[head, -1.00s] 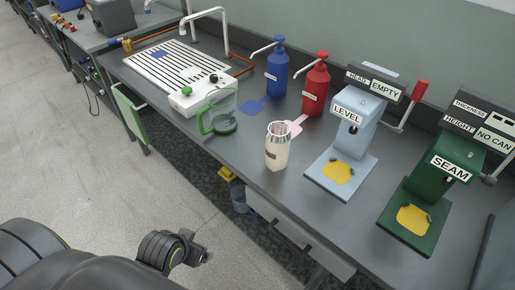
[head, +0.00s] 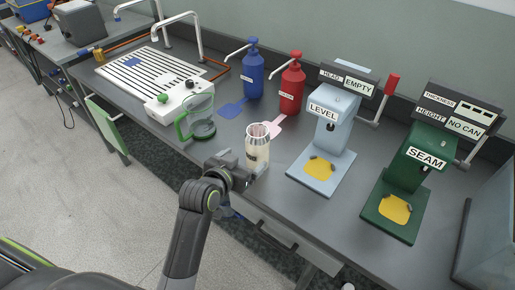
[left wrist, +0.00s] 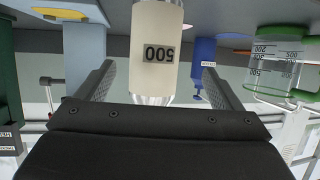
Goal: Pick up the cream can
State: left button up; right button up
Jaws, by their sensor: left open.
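The cream can (head: 257,152) stands upright at the front edge of the grey bench, its top ribbed or open with a pale rim. In the left wrist view, which is upside down, the can (left wrist: 157,30) bears a "500" label. My left gripper (head: 248,177) is open at the can's near side, low down. In the left wrist view its two fingers (left wrist: 158,80) lie either side of the can with gaps showing. I cannot tell how far the can sits between them. My right gripper is not in view.
Right of the can stand the pale blue LEVEL machine (head: 328,140) and the green SEAM machine (head: 408,175). Behind it are a red pump bottle (head: 291,88) and a blue one (head: 252,72). A clear jug with a green handle (head: 200,122) stands to the left.

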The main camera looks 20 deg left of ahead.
aim_at(252, 157)
pick_arm(q)
jog(key=x, duration=0.3)
jog(key=shift+w+f, duration=0.15)
jog(key=shift+w, duration=0.05)
jog(key=x, duration=0.4)
jog(key=shift+s+d+f+p, duration=0.1)
jog(key=shift+d+f+p, duration=0.15)
jog(key=shift+d+p, duration=0.05)
jog(key=shift+w+f, duration=0.2)
jog(key=shift+w, duration=0.25)
